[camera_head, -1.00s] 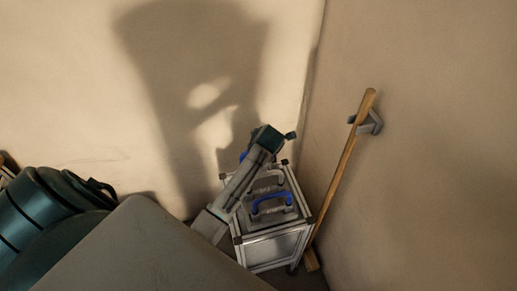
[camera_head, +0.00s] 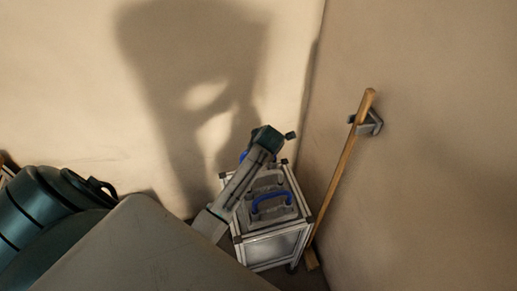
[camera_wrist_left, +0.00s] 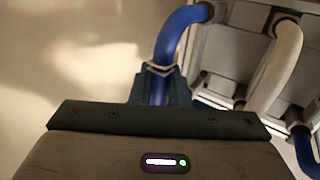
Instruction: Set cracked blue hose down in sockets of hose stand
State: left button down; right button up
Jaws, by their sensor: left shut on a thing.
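My left gripper (camera_wrist_left: 160,72) is shut on a blue hose (camera_wrist_left: 176,38), just above the hose stand (camera_wrist_left: 238,28). In the left wrist view the hose bends up and right, and its far end meets a dark ring on the stand's top; I cannot tell if it is seated. The end below the jaws is hidden, and I see no crack. In the head view my left arm covers most of the gripper; a bit of blue (camera_head: 243,156) shows beside it. The stand (camera_head: 270,248) is a silver-framed box. My right gripper is not in view.
A pale grey hose (camera_wrist_left: 277,70) and another blue hose (camera_wrist_left: 304,152) arch over the stand beside the held one. The stand is in a corner. A wooden-handled tool (camera_head: 345,170) leans in a wall bracket (camera_head: 372,122) close on its right.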

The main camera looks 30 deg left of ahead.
pick_arm(q)
jog(key=shift+f+b, duration=0.6)
jog(key=shift+f, duration=0.75)
dwell(0.3)
jog(key=c, duration=1.3)
grip_release()
jog(key=b+v, duration=0.2)
jog(key=v, duration=0.9)
